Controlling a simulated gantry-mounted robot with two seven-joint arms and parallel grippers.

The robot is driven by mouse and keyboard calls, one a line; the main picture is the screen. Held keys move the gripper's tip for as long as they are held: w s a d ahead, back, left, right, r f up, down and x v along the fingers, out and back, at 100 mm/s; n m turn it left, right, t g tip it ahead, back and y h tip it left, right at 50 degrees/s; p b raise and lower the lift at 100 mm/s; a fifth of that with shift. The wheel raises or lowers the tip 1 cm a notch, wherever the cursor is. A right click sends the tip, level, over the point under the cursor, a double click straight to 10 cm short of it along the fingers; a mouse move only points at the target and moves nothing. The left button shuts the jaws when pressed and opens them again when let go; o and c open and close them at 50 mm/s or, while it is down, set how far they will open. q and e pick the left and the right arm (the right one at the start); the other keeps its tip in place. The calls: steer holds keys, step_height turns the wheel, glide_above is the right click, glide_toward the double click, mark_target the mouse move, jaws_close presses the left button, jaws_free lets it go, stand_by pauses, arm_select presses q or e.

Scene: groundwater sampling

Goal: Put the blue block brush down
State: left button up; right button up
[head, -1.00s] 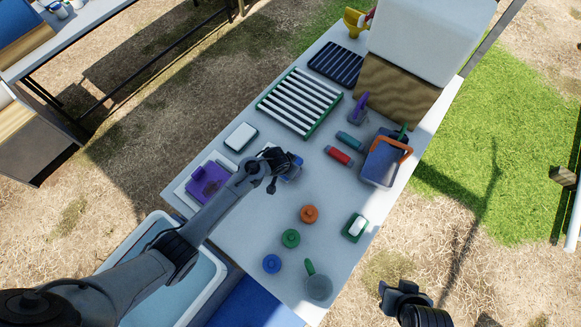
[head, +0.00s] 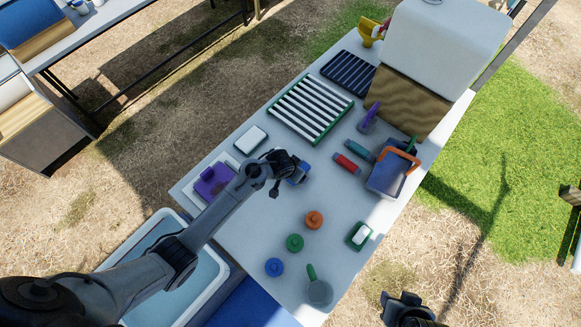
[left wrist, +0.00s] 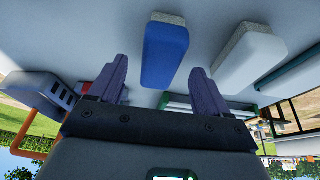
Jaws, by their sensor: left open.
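The blue block brush (head: 300,174) is on the white table, partly hidden by my left gripper (head: 288,166) in the head view. In the left wrist view the blue block brush (left wrist: 166,54) shows its grey bristle end and lies ahead of the fingers. My left gripper (left wrist: 160,80) is open there, its two fingers apart and clear of the brush, with a gap in front of it. My right gripper (head: 405,300) is off the table's front right side; its jaws are too small and dark to read.
A white block (head: 251,139) lies left of my left gripper, and a purple item (head: 212,180) is nearer the left edge. A green-framed rack (head: 312,107) stands behind. Round orange, green and blue items are in front.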

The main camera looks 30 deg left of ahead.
arm_select(q)
steer(key=p+v, duration=0.1)
steer(key=v, duration=0.5)
steer(key=shift+r, duration=0.1)
steer(key=shift+p+v, duration=0.35)
steer(key=shift+v, duration=0.5)
steer(key=s+a+r, duration=0.1)
steer(key=s+r, duration=0.2)
steer(key=s, duration=0.4)
steer(key=s+a+r, duration=0.1)
steer(key=s+r, duration=0.2)
steer(key=s, duration=0.5)
steer(key=s+a+r+n+y, duration=0.1)
steer(key=s+a+r, duration=0.1)
steer(key=s, duration=0.6)
steer(key=shift+s+r+g, duration=0.2)
steer(key=shift+r+g, duration=0.2)
steer(key=shift+r, duration=0.2)
steer(key=shift+a, duration=0.1)
